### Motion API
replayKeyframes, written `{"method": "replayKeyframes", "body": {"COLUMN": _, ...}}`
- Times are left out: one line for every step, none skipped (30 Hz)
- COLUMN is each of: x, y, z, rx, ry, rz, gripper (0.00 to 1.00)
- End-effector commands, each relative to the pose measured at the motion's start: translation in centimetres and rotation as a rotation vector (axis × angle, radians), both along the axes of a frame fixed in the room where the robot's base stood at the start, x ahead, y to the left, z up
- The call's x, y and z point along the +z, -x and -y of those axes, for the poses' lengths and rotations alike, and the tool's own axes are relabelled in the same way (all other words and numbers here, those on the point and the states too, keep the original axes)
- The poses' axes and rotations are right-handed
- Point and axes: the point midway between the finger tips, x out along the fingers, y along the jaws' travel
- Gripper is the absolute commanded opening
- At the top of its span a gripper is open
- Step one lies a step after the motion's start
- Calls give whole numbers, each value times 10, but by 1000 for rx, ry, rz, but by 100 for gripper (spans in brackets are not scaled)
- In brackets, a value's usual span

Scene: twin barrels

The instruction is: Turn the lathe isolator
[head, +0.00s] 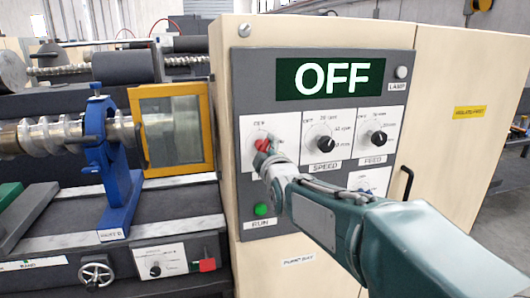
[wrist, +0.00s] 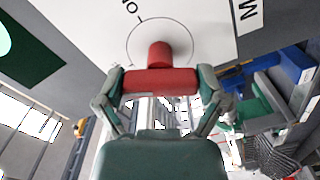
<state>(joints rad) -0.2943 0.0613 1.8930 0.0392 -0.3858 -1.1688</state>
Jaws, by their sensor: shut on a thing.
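The red isolator handle (head: 264,144) is on a white plate at the upper left of the grey control panel. In the wrist view the red handle (wrist: 159,80) shows as a crossbar with a round stub, against a circle drawn on the white plate. My gripper (head: 263,152) is at the handle, and in the wrist view its two fingers (wrist: 160,84) are shut on the ends of the crossbar. The display (head: 330,78) above reads OFF. In the head view my fingers partly cover the handle and its plate.
Black SPEED (head: 325,144) and FEED (head: 378,138) knobs sit to the right. A green RUN button (head: 261,210) is below. A blue steady rest (head: 110,155) and yellow-framed guard (head: 172,130) stand left. A black door handle (head: 407,183) projects at right.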

Motion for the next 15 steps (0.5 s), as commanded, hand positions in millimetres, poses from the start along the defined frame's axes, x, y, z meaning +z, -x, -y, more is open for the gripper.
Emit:
{"method": "replayKeyframes", "body": {"x": -2, "y": 0, "z": -2, "rx": 3, "ry": 45, "rz": 8, "gripper": 41}}
{"method": "replayKeyframes", "body": {"x": -2, "y": 0, "z": -2, "rx": 3, "ry": 70, "rz": 15, "gripper": 41}}
{"method": "replayKeyframes", "body": {"x": -2, "y": 0, "z": -2, "rx": 3, "ry": 103, "rz": 24, "gripper": 41}}
{"method": "replayKeyframes", "body": {"x": -3, "y": 0, "z": -2, "rx": 3, "ry": 127, "rz": 31, "gripper": 41}}
{"method": "replayKeyframes", "body": {"x": -3, "y": 0, "z": -2, "rx": 3, "ry": 151, "rz": 38, "gripper": 41}}
{"method": "replayKeyframes", "body": {"x": -3, "y": 0, "z": -2, "rx": 4, "ry": 182, "rz": 46, "gripper": 41}}
{"method": "replayKeyframes", "body": {"x": -3, "y": 0, "z": -2, "rx": 4, "ry": 204, "rz": 53, "gripper": 41}}
{"method": "replayKeyframes", "body": {"x": -3, "y": 0, "z": -2, "rx": 4, "ry": 226, "rz": 59, "gripper": 41}}
{"method": "replayKeyframes", "body": {"x": -3, "y": 1, "z": -2, "rx": 4, "ry": 253, "rz": 66, "gripper": 41}}
{"method": "replayKeyframes", "body": {"x": -3, "y": 1, "z": -2, "rx": 4, "ry": 271, "rz": 71, "gripper": 41}}
{"method": "replayKeyframes", "body": {"x": -3, "y": 1, "z": -2, "rx": 4, "ry": 290, "rz": 76, "gripper": 41}}
{"method": "replayKeyframes", "body": {"x": -3, "y": 1, "z": -2, "rx": 4, "ry": 311, "rz": 82, "gripper": 41}}
{"method": "replayKeyframes", "body": {"x": -3, "y": 1, "z": -2, "rx": 4, "ry": 327, "rz": 87, "gripper": 41}}
{"method": "replayKeyframes", "body": {"x": -4, "y": 1, "z": -2, "rx": 4, "ry": 341, "rz": 90, "gripper": 41}}
{"method": "replayKeyframes", "body": {"x": -4, "y": 1, "z": -2, "rx": 4, "ry": 359, "rz": 95, "gripper": 41}}
